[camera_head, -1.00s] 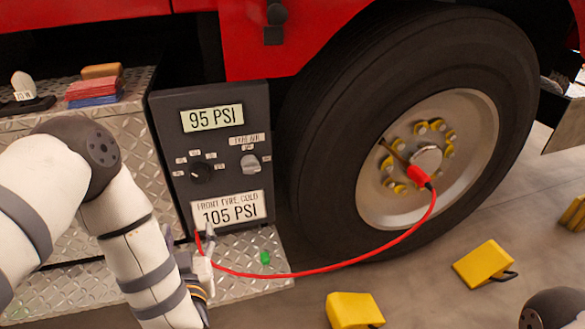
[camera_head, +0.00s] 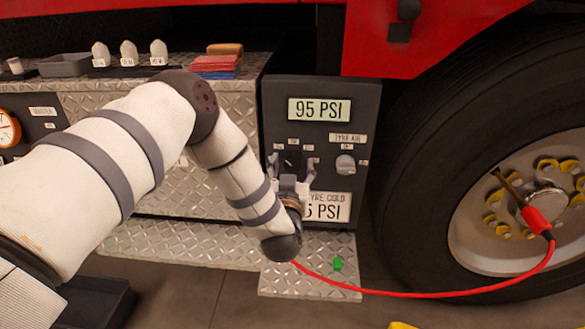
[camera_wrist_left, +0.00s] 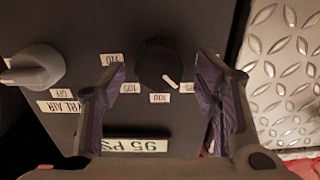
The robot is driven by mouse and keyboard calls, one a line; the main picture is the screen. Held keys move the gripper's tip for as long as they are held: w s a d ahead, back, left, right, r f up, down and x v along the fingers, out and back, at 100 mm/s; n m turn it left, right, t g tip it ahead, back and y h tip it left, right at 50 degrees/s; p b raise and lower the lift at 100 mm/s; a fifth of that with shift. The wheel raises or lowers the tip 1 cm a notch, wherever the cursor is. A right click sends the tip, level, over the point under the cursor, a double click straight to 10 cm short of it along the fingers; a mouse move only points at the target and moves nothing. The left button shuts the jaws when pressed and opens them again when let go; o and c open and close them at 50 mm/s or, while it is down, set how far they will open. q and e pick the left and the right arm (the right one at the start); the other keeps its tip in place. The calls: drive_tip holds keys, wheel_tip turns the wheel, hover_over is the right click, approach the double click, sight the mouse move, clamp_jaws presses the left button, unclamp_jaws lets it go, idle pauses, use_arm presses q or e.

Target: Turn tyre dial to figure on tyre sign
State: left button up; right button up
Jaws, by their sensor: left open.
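The black tyre dial (camera_head: 294,161) sits on a dark panel (camera_head: 268,95), ringed by small number labels. In the left wrist view the dial (camera_wrist_left: 157,62) has a white mark pointing between the labels 100 and 95, nearer 95. The display (camera_head: 319,110) reads 95 PSI. The tyre sign (camera_head: 338,207) is partly covered by my left gripper; "TYRE COLD" and "5 PSI" show, and the earlier frame reads 105 PSI. My left gripper (camera_head: 292,184) is open in front of the dial, one finger on each side; contact cannot be told. My right gripper is out of view.
A grey knob (camera_head: 345,164) under a TYRE AIR label is right of the dial. A red hose (camera_head: 420,293) runs to the wheel (camera_head: 500,215). A tread-plate step (camera_head: 300,280) lies below the panel. Blocks and tags stand on the ledge at left.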

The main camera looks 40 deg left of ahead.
use_arm(q)
drive_tip(key=shift+c, duration=0.2)
drive_tip(key=c, duration=1.1)
